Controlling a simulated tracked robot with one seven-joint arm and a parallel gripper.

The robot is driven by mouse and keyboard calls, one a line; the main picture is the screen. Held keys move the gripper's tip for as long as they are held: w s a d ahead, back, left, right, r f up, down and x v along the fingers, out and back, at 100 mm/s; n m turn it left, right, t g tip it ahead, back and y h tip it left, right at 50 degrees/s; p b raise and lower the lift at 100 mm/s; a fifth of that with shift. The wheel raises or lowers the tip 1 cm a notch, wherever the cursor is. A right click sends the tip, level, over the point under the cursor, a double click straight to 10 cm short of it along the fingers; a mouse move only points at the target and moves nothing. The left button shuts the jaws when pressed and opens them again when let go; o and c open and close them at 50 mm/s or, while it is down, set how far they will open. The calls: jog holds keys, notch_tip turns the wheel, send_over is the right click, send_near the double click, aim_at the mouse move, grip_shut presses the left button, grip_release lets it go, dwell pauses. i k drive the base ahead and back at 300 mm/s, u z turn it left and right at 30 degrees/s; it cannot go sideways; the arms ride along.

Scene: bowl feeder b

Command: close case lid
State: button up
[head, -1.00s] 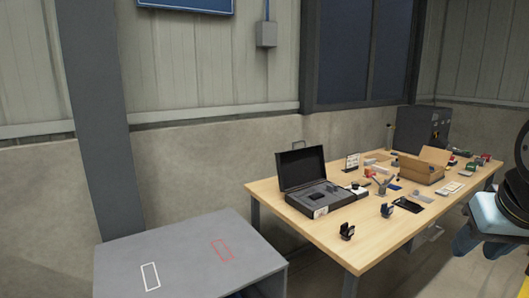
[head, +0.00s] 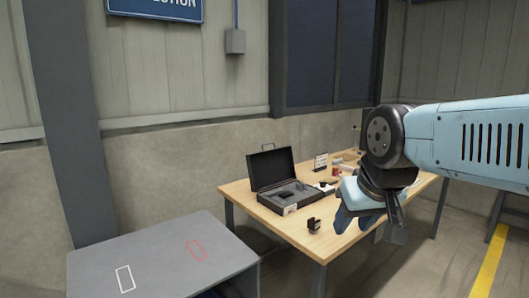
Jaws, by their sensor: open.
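The black case (head: 290,205) sits on the wooden table, left of my gripper. Its lid (head: 270,167) stands open, raised at the back and leaning slightly backward. The grey inside of the base shows, with a dark item (head: 286,194) in it. A pale label is on the front of the base. My gripper (head: 359,226) is open, to the right of the case in the picture and apart from it. It points down and covers part of the table. I see nothing between the fingers, though they are partly hidden by my wrist.
A small black holder (head: 313,225) stands near the table's (head: 290,224) front edge. A small sign (head: 320,162) and a red item (head: 336,171) are behind the case's right side. A grey table (head: 160,258) with white and red outlines is at left. My arm hides the table's right part.

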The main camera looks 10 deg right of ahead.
aim_at(268, 169)
jog(key=u, duration=0.1)
jog(key=i, duration=1)
jog(key=z, duration=0.1)
